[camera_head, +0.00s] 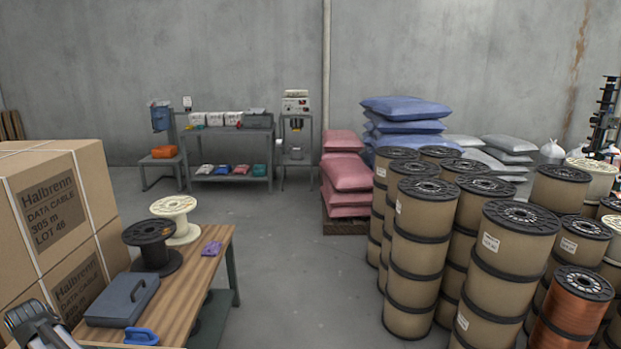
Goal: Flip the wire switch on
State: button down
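I cannot make out a wire switch for certain in the head view. A grey machine with a pale top box (295,101) stands on a stand by the back wall; its small controls are too far off to read. Part of my own arm shows at the bottom left corner, beside the wooden workbench. My gripper's fingers are not visible.
Cartons (55,215) stand left. Stacked spools (415,265) crowd the right. The middle floor is clear.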

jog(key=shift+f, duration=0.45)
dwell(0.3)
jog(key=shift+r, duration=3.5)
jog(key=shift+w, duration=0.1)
